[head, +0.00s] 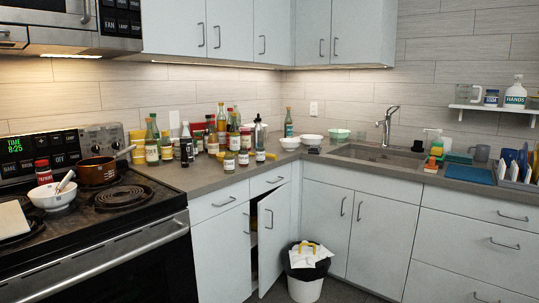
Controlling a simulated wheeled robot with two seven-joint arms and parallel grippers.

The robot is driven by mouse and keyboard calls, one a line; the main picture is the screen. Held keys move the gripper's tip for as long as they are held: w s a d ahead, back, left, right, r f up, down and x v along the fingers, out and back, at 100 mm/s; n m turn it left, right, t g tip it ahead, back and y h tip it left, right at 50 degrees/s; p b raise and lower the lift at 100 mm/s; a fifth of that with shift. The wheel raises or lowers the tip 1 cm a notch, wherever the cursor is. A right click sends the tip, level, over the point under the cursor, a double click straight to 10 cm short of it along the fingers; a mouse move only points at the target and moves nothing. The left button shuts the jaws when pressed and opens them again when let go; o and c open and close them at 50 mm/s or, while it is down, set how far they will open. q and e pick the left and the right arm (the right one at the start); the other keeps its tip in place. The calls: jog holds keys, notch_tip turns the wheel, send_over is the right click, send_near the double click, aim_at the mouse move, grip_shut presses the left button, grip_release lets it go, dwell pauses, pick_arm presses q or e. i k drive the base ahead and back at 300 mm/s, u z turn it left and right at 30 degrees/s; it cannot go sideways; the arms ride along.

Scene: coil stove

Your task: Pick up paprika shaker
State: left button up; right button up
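The paprika shaker (43,172) appears to be the small red-labelled jar with a dark lid standing upright on the back left of the coil stove (140,225). Its label is too small to read with certainty. A white bowl (54,196) with a utensil in it sits just in front of the shaker and hides its lower part. Neither of my grippers is in view.
A brown pot (97,171) sits on the stove right of the shaker. Several bottles and jars crowd the counter (190,178) beyond it. A lower cabinet door (273,235) stands ajar, and a trash bin (306,270) is on the floor. A microwave (60,25) hangs above.

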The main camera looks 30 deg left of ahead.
aim_at(244, 157)
jog(key=u, duration=0.15)
jog(key=i, duration=1.9)
jog(key=u, duration=0.7)
